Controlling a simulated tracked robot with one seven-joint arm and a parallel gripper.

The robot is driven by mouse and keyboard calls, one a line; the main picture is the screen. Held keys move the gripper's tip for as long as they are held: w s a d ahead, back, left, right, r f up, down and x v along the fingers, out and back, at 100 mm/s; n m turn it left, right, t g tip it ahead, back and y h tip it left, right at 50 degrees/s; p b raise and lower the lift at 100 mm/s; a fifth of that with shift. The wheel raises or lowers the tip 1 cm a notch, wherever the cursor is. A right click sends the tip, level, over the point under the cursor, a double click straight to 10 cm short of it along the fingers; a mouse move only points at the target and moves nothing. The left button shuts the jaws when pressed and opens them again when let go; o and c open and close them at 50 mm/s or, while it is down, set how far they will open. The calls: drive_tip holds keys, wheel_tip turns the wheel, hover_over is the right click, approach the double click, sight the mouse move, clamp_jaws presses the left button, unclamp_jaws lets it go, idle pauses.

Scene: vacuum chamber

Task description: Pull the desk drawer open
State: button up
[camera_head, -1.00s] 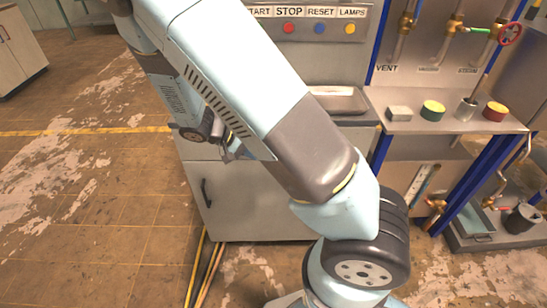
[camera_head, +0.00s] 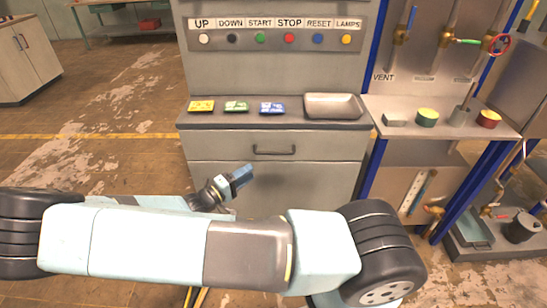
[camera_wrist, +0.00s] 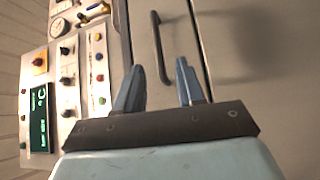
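The grey desk (camera_head: 330,180) has a wide drawer (camera_head: 215,146) under its top, and the drawer front looks flush with the desk. Its dark bar handle (camera_head: 274,150) is at the middle of the front. In the head view my gripper (camera_head: 243,176) is below and left of the handle, apart from it. In the wrist view my gripper (camera_wrist: 160,85) is open, with two blue-grey fingers and nothing between them. The handle (camera_wrist: 158,48) shows there beyond the fingertips, in line with the gap and nearer the left finger. My arm hides the desk's lower part.
On the desk top lie a yellow packet (camera_head: 201,106), a green packet (camera_head: 237,106), a blue packet (camera_head: 272,108) and a metal tray (camera_head: 333,113). A button panel (camera_head: 275,38) stands above. A bench with valves (camera_head: 450,129) adjoins at right. Open floor (camera_head: 110,150) lies left.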

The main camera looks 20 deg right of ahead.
sight(273, 152)
drive_tip(key=shift+t, duration=0.5)
drive_tip(key=x, duration=1.3)
drive_tip(key=shift+w, duration=0.15)
drive_tip(key=shift+f, duration=0.1)
clamp_jaws()
